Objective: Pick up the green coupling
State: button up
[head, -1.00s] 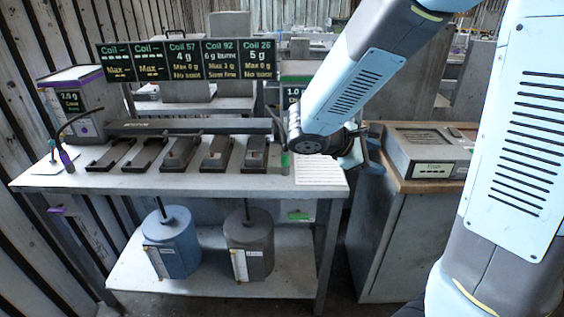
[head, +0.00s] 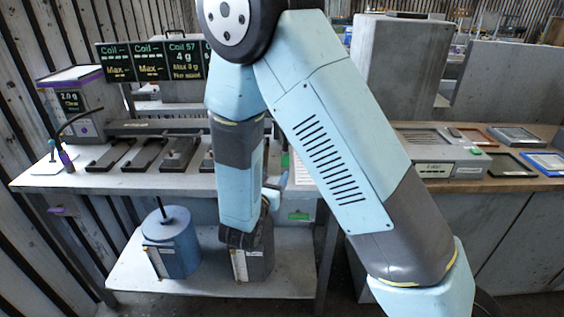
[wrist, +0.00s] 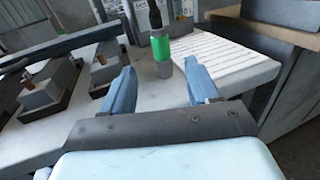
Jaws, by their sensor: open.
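The green coupling (wrist: 160,47) is a small upright cylinder with a green band, a grey lower end and a black piece on top. It stands on the grey bench beside a white printed sheet (wrist: 215,58). In the head view, a bit of its green (head: 285,160) shows just right of my arm. My gripper (wrist: 160,68) is open and empty, with one blue finger on each side of the picture. The coupling appears between and beyond the fingertips. My arm hides most of the gripper in the head view.
Dark coil fixtures (head: 180,152) line the bench to the left; a block with a copper-coloured pin (wrist: 105,60) is close to my left finger. A blue canister (head: 171,245) stands on the lower shelf. A wooden-topped bench (head: 500,180) is at the right.

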aim_at(287, 154)
jog(key=x, duration=1.3)
jog(key=shift+w, duration=0.2)
jog(key=shift+c, duration=0.3)
grip_shut()
